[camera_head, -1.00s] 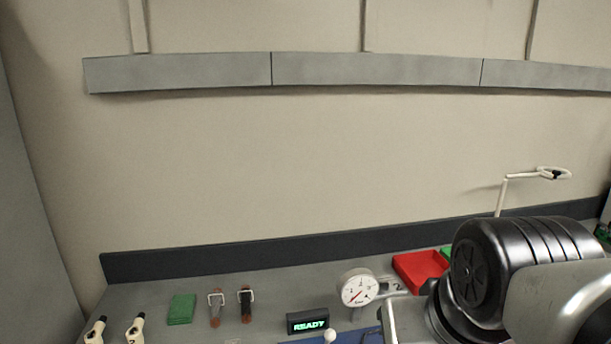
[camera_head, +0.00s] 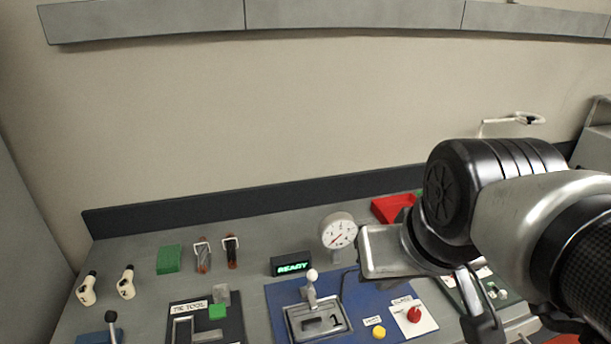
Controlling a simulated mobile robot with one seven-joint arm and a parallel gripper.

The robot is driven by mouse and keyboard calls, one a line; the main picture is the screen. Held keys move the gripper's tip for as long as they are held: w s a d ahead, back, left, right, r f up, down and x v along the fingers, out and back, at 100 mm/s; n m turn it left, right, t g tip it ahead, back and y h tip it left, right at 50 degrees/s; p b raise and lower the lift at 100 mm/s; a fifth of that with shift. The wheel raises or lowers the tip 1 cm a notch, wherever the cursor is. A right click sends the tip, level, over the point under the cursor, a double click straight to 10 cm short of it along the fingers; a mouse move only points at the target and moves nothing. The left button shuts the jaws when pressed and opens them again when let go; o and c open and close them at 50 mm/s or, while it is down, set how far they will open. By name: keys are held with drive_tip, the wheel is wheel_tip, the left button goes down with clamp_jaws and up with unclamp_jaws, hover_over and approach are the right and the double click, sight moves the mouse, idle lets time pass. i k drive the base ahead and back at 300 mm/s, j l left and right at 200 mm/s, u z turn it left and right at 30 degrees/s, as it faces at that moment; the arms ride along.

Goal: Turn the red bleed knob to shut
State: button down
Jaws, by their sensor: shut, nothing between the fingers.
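The red bleed knob (camera_head: 414,314) stands on a small white labelled plate (camera_head: 428,322) at the right part of the blue panel (camera_head: 365,290). A yellow button (camera_head: 379,333) is to its left. The knob's pointer direction is too small to tell. My gripper (camera_head: 482,325) shows only partly as dark parts below my wrist, to the right of the knob and apart from it. It is shut and empty. A round white dial gauge (camera_head: 338,231) stands behind the panel, its red needle toward the lower left.
A lever with a white ball (camera_head: 312,275) rises from the blue panel. A lit READY display (camera_head: 291,264) stands behind it. A red tray (camera_head: 392,207) is partly hidden behind my arm. Two clamps, a green block (camera_head: 168,259) and two white-handled tools are at left.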

sight(414, 313)
drive_tip(key=k+l+z, duration=0.1)
drive_tip(key=z, duration=0.5)
drive_tip(key=l+u, duration=0.5)
drive_tip(key=l, duration=0.15)
drive_tip(key=i+l+u, duration=0.1)
drive_tip(key=l+u, duration=0.4)
